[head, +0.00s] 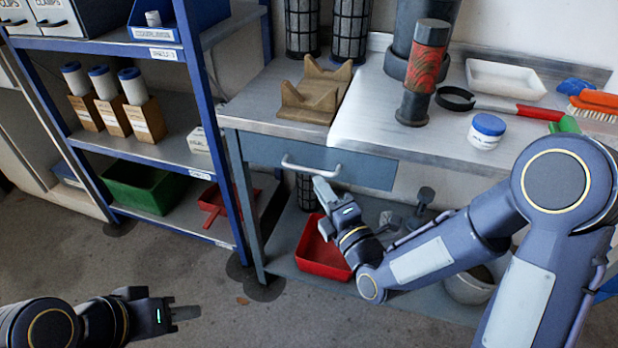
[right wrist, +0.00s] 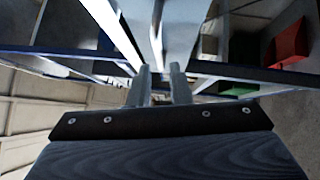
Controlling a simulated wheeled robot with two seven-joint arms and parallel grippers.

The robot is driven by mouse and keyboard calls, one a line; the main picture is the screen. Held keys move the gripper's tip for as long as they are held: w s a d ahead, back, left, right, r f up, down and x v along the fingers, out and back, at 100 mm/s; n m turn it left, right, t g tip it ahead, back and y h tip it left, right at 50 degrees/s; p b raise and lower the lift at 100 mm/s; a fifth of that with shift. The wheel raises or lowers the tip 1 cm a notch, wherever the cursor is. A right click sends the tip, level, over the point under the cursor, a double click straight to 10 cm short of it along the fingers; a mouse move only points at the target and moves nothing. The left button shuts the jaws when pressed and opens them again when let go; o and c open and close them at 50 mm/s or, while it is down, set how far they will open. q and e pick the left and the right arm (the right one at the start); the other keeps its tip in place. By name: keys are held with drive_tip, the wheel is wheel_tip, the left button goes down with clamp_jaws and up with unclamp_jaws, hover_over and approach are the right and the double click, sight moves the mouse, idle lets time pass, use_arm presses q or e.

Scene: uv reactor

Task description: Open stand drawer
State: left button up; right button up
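The stand drawer (head: 365,169) is a blue-grey front under the left part of the metal worktop. It looks flush with the stand. Its pale bar handle (head: 300,167) is on the left half of the front. My right gripper (head: 322,192) is just below the right end of the handle; contact cannot be told. In the right wrist view its two fingers (right wrist: 161,88) are apart, and I cannot make out the handle between them. My left gripper (head: 180,312) is low at the left, over the floor, away from the drawer; its finger gap is not clear.
A red bin (head: 322,258) stands on the stand's lower shelf, below my right gripper. A blue-framed shelf (head: 205,90) stands close on the left. A wooden cradle (head: 312,95) and a red-banded cylinder (head: 424,70) are on the worktop. The floor before the stand is largely clear.

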sight(308, 170)
drive_tip(key=x, duration=0.6)
drive_tip(key=shift+w, duration=0.15)
drive_tip(key=shift+c, duration=0.2)
clamp_jaws()
